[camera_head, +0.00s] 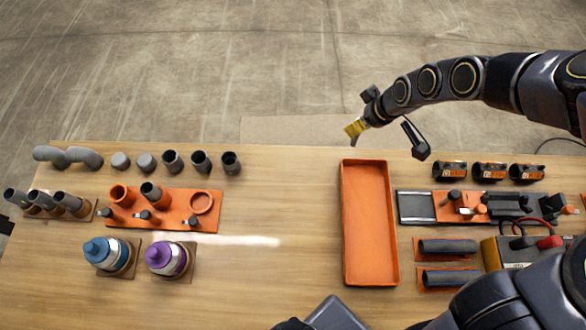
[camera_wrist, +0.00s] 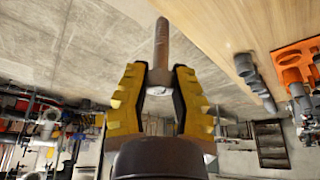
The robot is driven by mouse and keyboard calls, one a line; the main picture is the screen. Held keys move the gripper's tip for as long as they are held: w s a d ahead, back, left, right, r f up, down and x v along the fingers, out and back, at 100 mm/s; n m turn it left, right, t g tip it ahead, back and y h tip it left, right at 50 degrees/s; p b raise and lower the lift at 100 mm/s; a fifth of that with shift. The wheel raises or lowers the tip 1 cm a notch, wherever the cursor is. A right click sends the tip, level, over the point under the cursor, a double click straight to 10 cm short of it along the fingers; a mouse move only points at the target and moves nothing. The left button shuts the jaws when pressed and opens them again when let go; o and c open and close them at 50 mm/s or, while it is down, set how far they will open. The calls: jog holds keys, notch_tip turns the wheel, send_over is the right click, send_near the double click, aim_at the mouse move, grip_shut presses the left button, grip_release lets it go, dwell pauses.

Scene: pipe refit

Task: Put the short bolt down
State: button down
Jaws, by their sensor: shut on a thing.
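The short bolt (camera_wrist: 161,45) is a rusty brown shank in the wrist view, pointing up the picture away from my gripper. A paler part of it shows between the fingers. My gripper (camera_wrist: 159,82) has yellow ribbed fingers and is shut on the bolt. In the head view my gripper (camera_head: 356,128) is over the far edge of the table, above the far end of the orange tray. The bolt cannot be made out clearly in the head view.
The shallow orange tray (camera_head: 369,274) is empty. Left of it the wooden table (camera_head: 285,200) is bare. Several black parts (camera_head: 489,170) lie right.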

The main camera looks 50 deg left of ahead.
jog(key=s+a+n+g, duration=0.2)
jog(key=s+a+n, duration=0.4)
jog(key=s, duration=0.6)
jog(key=shift+w+d+f+x, duration=0.15)
jog(key=shift+d+x, duration=0.15)
jog(key=shift+x, duration=1.15)
jog(key=shift+w+d+f+x, duration=0.15)
jog(key=shift+d+x, duration=0.1)
jog(key=shift+x, duration=1.15)
jog(key=shift+w+d+f+x, duration=0.1)
jog(key=shift+w+d+x, duration=0.15)
jog(key=shift+x, duration=1.2)
jog(key=shift+f, duration=0.15)
jog(key=c, duration=1)
grip_release()
